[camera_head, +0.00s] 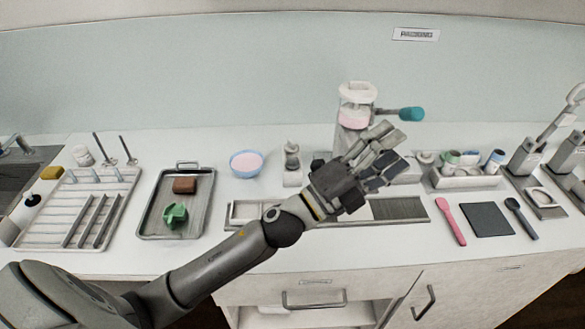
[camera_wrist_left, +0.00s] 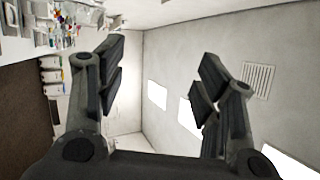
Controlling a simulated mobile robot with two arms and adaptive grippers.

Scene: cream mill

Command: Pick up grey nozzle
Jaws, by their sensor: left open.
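A small grey piece on a pale block (camera_head: 292,163), left of the mill, may be the grey nozzle; it is too small to be sure. My left gripper (camera_head: 385,155) is open and empty above the middle of the counter, in front of the mill (camera_head: 356,103), to the right of that grey piece. Its fingers point up and to the right and hide part of the mill's base. In the left wrist view the open fingers (camera_wrist_left: 158,85) have nothing between them, with walls and ceiling behind. My right gripper is in neither view.
A grey tray (camera_head: 150,222) holds a brown block and a green piece. A caddy (camera_head: 470,181) with several jars, a pink spatula (camera_head: 450,222) and a dark mat (camera_head: 487,220) lie to the right. A drying rack (camera_head: 45,213) is left.

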